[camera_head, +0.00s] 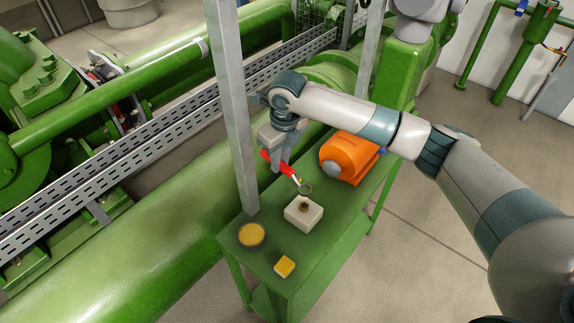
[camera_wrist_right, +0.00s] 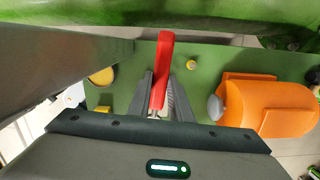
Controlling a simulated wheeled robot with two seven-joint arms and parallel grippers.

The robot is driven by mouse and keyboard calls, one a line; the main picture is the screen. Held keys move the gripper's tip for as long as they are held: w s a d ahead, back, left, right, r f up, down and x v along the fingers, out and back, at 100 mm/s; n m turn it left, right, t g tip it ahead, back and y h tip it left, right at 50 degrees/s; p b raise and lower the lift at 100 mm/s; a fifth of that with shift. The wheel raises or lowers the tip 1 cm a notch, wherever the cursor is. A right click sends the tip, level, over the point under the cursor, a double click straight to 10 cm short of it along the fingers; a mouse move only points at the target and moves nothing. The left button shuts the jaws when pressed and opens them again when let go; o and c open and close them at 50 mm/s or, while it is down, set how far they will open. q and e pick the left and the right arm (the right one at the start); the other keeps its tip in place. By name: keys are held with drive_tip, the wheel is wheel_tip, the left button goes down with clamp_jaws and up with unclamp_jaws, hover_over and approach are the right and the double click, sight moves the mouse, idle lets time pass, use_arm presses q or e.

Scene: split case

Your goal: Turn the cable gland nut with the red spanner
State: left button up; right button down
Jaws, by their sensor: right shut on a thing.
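The red spanner (camera_head: 281,163) is held in my right gripper (camera_head: 277,166), over the green bench. Its ring end points down and to the right, near the white box (camera_head: 296,217). The cable gland nut (camera_head: 303,205) stands on top of that box, and the ring looks above and behind it, apart from it. In the right wrist view, the red handle (camera_wrist_right: 165,62) sticks out between the two fingers (camera_wrist_right: 161,98), which are shut on it. The ring end is hidden there. My left gripper is not in view.
The green bench (camera_head: 258,267) carries an orange housing (camera_head: 350,158) at right, a round yellow-topped tin (camera_head: 251,235) and a small yellow block (camera_head: 284,266). A grey post (camera_head: 233,120) rises close to the left of my gripper. Large green pipes lie behind.

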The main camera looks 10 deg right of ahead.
drive_tip(key=shift+d, duration=0.15)
drive_tip(key=shift+r+p, duration=0.1)
drive_tip(key=shift+p, duration=0.3)
drive_tip(key=shift+f, duration=0.4)
drive_tip(key=shift+f+b, duration=0.65)
drive_tip(key=shift+f, duration=0.3)
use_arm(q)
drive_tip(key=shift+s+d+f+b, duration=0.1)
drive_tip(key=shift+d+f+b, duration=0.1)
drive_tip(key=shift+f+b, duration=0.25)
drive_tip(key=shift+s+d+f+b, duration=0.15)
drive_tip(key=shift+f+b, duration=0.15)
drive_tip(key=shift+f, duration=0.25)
use_arm(e)
wheel_tip(320, 180, down, 3)
drive_tip(key=shift+f, duration=0.2)
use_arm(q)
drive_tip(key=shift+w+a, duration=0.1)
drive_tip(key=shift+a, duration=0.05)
use_arm(e)
drive_tip(key=shift+f, duration=0.1)
drive_tip(key=shift+f, duration=1.25)
idle(0.9)
idle(0.4)
